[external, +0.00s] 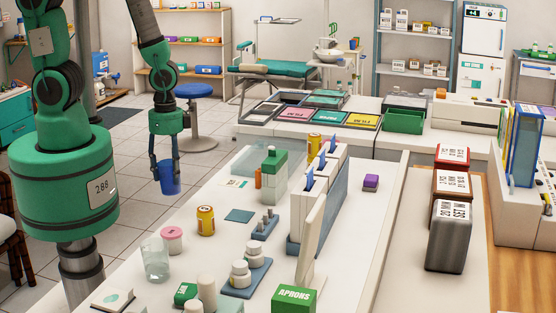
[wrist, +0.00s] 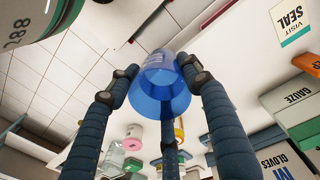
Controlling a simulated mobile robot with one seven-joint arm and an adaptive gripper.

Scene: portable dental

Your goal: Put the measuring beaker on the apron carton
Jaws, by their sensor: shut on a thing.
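The measuring beaker (external: 170,178), a blue see-through cup, is held in my gripper (external: 165,163) in the external view. It hangs off the left edge of the white counter, above the floor. In the wrist view the beaker (wrist: 165,95) sits between my dark blue fingers, which close around its sides. The apron carton (external: 293,301) is a green and white box lettered APRONS at the bottom of the external view. It is far to the right of my gripper and nearer the camera. Its lower part is cut off by the frame. I cannot make it out in the wrist view.
A clear glass vessel (external: 155,259), a pink-lidded jar (external: 172,239) and a yellow can (external: 206,220) stand on the counter (external: 330,210). A white upright panel (external: 312,250) rises just behind the carton. A blue stool (external: 194,92) stands behind my arm.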

